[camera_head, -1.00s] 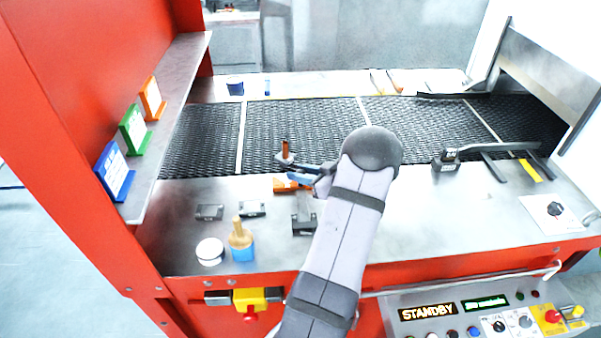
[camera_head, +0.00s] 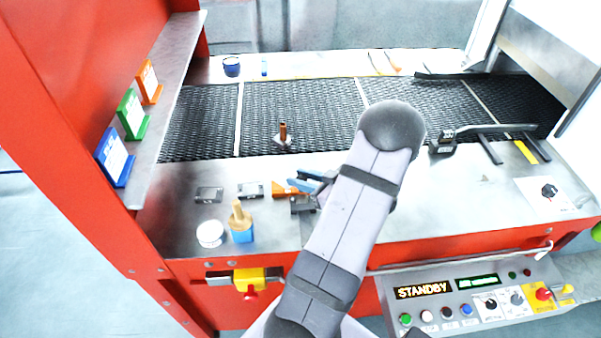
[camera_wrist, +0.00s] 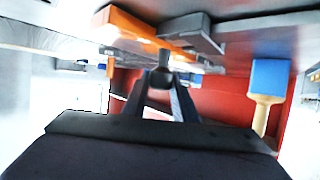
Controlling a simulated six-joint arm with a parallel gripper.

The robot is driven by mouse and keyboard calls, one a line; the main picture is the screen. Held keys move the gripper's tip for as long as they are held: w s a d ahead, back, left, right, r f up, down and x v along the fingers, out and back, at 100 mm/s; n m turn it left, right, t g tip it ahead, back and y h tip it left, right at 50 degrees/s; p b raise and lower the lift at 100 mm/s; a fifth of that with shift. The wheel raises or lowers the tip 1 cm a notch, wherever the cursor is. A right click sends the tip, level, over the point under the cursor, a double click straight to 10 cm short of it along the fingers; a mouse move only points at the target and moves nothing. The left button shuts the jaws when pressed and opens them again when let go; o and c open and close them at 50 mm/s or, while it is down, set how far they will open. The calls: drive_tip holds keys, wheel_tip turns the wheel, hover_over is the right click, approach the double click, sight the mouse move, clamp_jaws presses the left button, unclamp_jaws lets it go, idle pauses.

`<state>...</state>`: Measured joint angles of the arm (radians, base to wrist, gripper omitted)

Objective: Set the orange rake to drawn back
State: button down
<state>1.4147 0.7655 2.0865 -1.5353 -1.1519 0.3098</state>
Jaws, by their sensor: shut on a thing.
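The orange rake (camera_head: 283,188) lies on the metal deck in front of the mesh belt, at the dark bracket (camera_head: 302,205). My gripper (camera_head: 313,182) is at the rake from the right, its blue fingers partly hidden by my arm. In the wrist view the rake is an orange bar (camera_wrist: 140,33) beside a grey block (camera_wrist: 192,38). My gripper (camera_wrist: 162,85) is shut on the dark knob (camera_wrist: 163,62) of the rake there. The rake's far end is unclear.
A rust-coloured peg on a grey base (camera_head: 283,138) stands on the mesh belt (camera_head: 320,118) beyond the rake. A lever (camera_head: 445,142) is at the right.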

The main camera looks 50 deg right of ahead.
drive_tip(key=shift+a+f, duration=0.1)
drive_tip(key=c, duration=1.8)
unclamp_jaws()
drive_tip(key=shift+s, duration=0.1)
drive_tip(key=o, duration=0.4)
drive_tip(key=shift+s+a, duration=0.1)
drive_tip(key=shift+s, duration=0.05)
drive_tip(key=shift+c, duration=0.2)
drive_tip(key=shift+b+v, duration=1)
drive_tip(key=shift+v, duration=2.65)
